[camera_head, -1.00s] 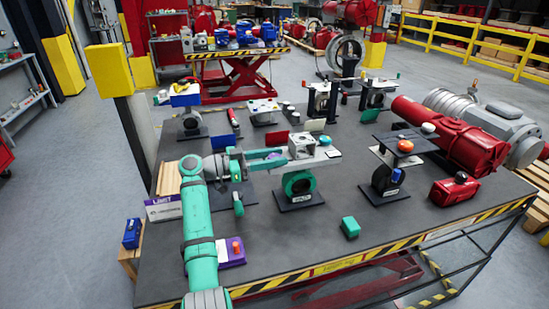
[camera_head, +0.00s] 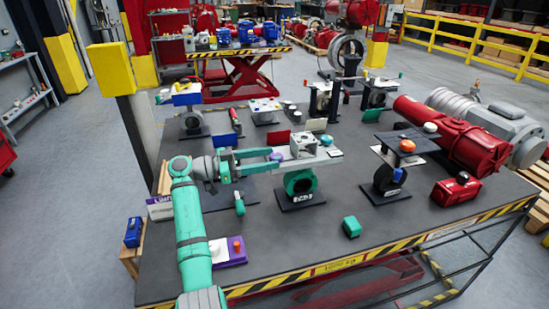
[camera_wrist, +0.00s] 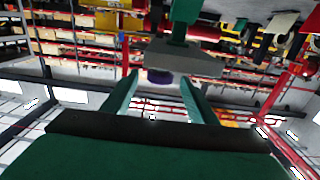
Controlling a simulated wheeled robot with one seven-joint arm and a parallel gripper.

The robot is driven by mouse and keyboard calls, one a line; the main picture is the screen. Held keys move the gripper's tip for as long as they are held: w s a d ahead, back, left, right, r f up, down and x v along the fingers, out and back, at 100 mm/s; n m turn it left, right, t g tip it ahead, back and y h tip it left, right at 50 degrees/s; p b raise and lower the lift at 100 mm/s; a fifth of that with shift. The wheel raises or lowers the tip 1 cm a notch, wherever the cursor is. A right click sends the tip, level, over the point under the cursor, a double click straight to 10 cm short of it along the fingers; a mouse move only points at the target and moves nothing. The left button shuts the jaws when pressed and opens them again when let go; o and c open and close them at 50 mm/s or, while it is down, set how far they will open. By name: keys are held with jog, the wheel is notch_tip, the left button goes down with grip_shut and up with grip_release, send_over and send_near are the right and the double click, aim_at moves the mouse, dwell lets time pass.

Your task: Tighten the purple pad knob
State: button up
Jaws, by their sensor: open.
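A purple knob (camera_head: 277,156) shows at the left end of a light grey plate (camera_head: 318,160) on the teal valve (camera_head: 299,183). My gripper (camera_head: 273,158) reaches in from the left, its two teal fingers spread apart, with the knob at the fingertips. In the wrist view, the purple knob (camera_wrist: 160,77) sits against a grey plate (camera_wrist: 184,59), in the gap between the fingertips of my gripper (camera_wrist: 163,85). Clear gaps show on both sides there, and I see no grip on it. Whether a finger touches it is unclear.
A purple base (camera_head: 236,256) with an orange knob (camera_head: 237,244) lies near the table's front edge. A teal block (camera_head: 351,227) stands right of it. An orange-topped stand (camera_head: 391,178) is right of the valve.

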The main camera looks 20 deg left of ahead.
jog(key=v, duration=0.7)
jog(key=shift+a, duration=0.2)
jog(key=shift+f, duration=0.1)
